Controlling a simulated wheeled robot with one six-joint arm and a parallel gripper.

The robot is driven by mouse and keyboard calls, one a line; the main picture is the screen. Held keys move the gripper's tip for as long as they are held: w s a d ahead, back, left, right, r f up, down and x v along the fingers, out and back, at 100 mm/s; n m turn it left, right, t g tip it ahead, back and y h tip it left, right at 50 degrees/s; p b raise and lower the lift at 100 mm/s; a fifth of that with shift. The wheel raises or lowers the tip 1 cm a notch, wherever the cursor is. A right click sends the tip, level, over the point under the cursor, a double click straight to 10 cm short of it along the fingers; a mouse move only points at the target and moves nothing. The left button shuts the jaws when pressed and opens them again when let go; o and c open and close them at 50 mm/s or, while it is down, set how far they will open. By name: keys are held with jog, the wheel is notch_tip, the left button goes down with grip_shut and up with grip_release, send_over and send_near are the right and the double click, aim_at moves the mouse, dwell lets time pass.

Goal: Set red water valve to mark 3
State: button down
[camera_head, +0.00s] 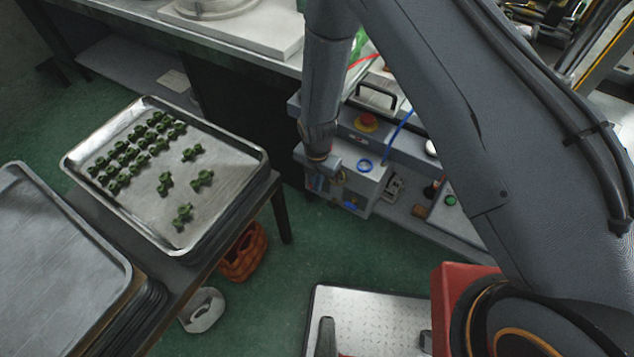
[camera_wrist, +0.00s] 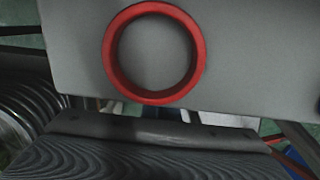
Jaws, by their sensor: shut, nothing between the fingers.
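In the wrist view a red ring (camera_wrist: 198,52), likely the red water valve, lies against a flat grey panel (camera_wrist: 260,50). No number or pointer can be read on or around it. My gripper (camera_head: 318,158) is shut and empty in the head view, low at the front of the grey machine (camera_head: 405,147). The red ring cannot be made out in the head view, where my arm covers part of the machine. I cannot tell whether my fingers touch the ring.
The machine carries a blue ring (camera_head: 365,165), a red knob (camera_head: 366,121) and a blue hose (camera_head: 398,137). At left stands a metal tray (camera_head: 223,180) with green pieces, beside an empty tray (camera_head: 55,270). An orange basket (camera_head: 243,252) is below. Green floor lies open between them.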

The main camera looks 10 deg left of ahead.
jog(key=shift+f, duration=0.1)
dwell(0.3)
jog(key=shift+d+f+b, duration=0.1)
jog(key=shift+d+b, duration=0.15)
jog(key=shift+b, duration=0.3)
jog(key=shift+s, duration=0.1)
jog(key=shift+a, duration=0.15)
jog(key=shift+w+a+r, duration=0.3)
jog(key=shift+a, duration=0.25)
jog(key=shift+r, duration=0.1)
notch_tip(320, 180, up, 14)
jog(key=d+b, duration=0.1)
jog(key=shift+s, duration=0.25)
dwell(0.6)
